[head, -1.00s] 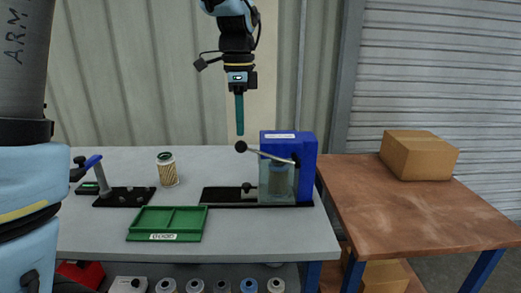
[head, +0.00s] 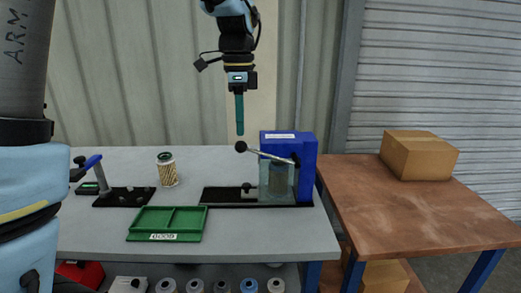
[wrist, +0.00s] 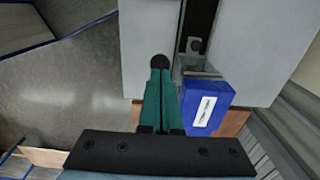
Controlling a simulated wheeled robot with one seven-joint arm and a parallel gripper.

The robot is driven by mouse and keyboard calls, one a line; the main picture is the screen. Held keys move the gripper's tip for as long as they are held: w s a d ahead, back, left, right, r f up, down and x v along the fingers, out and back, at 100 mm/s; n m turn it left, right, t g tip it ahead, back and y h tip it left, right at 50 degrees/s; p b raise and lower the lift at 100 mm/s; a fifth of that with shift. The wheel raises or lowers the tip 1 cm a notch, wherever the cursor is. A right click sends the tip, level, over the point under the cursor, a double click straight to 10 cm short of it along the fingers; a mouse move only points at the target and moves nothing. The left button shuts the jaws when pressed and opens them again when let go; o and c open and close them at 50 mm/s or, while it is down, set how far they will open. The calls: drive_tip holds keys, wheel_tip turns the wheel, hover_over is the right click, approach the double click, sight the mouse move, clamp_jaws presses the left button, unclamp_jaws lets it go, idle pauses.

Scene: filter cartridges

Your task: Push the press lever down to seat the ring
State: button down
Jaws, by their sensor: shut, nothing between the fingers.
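The blue press (head: 307,165) stands at the right end of the grey table, on a black base. Its lever (head: 268,152) slopes up to the left and ends in a black ball knob (head: 241,147). A clear guard (head: 264,180) covers the front, with a dim cylindrical part behind it; I cannot make out the ring. My gripper (head: 240,134) is shut and empty, pointing down, its teal fingertips just above the knob. In the wrist view, the knob (wrist: 160,61) shows just past my fingertips (wrist: 161,72), beside the blue press (wrist: 208,103).
A green tray (head: 134,235) lies at the table's front. A cardboard box (head: 420,155) sits on the wooden table to the right.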

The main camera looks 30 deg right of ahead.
sight(241, 145)
idle(0.3)
drive_tip(key=shift+f+b, duration=1.5)
drive_tip(key=shift+f, duration=1.55)
drive_tip(key=shift+w+a+f+b, duration=0.15)
drive_tip(key=shift+f+b, duration=0.1)
drive_tip(key=shift+f, duration=0.25)
drive_tip(key=shift+a+f+b, duration=0.1)
drive_tip(key=shift+f+b, duration=0.1)
drive_tip(key=shift+f, duration=0.3)
drive_tip(key=shift+w+a+f+b, duration=0.15)
drive_tip(key=shift+f+b, duration=0.1)
drive_tip(key=shift+f, duration=0.25)
drive_tip(key=shift+s+f, duration=0.1)
wheel_tip(241, 145, up, 11)
drive_tip(key=p, duration=0.9)
drive_tip(key=shift+r+p, duration=0.2)
drive_tip(key=shift+p, duration=0.2)
